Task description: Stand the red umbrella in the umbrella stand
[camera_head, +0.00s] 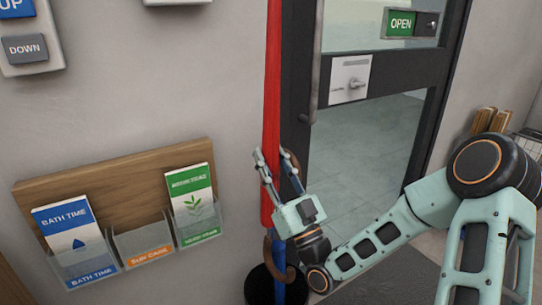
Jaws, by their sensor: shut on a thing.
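The red umbrella (271,80) is closed and upright, a long narrow shape running out of the top of the view. My gripper (271,163) is shut on it, with a finger on either side of its lower part. The umbrella stand (258,289) is a dark round container at the bottom edge, below my gripper and only partly in view. A blue umbrella (279,292) stands in it. A brown curved handle shows behind my gripper, and another brown curve shows lower down; I cannot tell which umbrella each belongs to. My gripper hides part of the red umbrella's lower end.
A wooden leaflet rack (100,195) with clear pockets is on the wall at left. A dark-framed glass door (365,150) with an OPEN sign (401,23) stands behind my arm. UP and DOWN buttons (25,48) are at upper left. A dark mat lies at the bottom.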

